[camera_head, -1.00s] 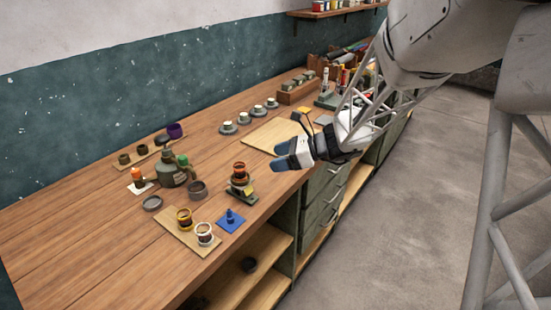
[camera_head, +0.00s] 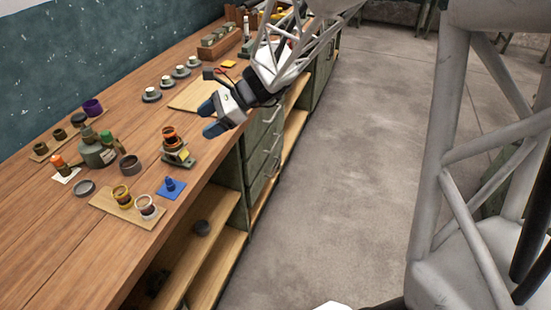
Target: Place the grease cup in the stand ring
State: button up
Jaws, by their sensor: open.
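My gripper (camera_head: 209,118) is open and empty, its two blue fingertips pointing left above the front edge of the bench. Below and left of it, a small dark stand (camera_head: 180,156) with a yellow patch sits near the bench edge. An orange-brown cup (camera_head: 169,133) shows at the top of this stand; I cannot tell whether a ring surrounds it. A yellow-rimmed cup (camera_head: 122,194) and a white-rimmed cup (camera_head: 146,207) stand on a wooden board (camera_head: 105,205) farther left. Which cup is the grease cup is not clear.
A blue pad (camera_head: 171,188) with a blue piece lies beside the board. A green bottle (camera_head: 94,150), a dark open cup (camera_head: 130,165) and a grey disc (camera_head: 85,188) are behind. Several pale cups on saucers (camera_head: 165,82) stand farther back. Open shelves lie below the bench.

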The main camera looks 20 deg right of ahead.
jog(key=s+d+r+n+h, duration=0.1)
jog(key=s+n+h, duration=0.3)
jog(key=s, duration=0.5)
jog(key=s+d+r+n+h, duration=0.2)
jog(key=s+d+n+h, duration=0.2)
jog(key=s+n, duration=0.4)
jog(key=s+d+r+n+h, duration=0.2)
jog(key=s+n, duration=0.3)
jog(key=s, duration=0.4)
jog(key=shift+s+d+r+n+h, duration=0.15)
jog(key=shift+s+d+n+h, duration=0.2)
jog(key=shift+h, duration=0.55)
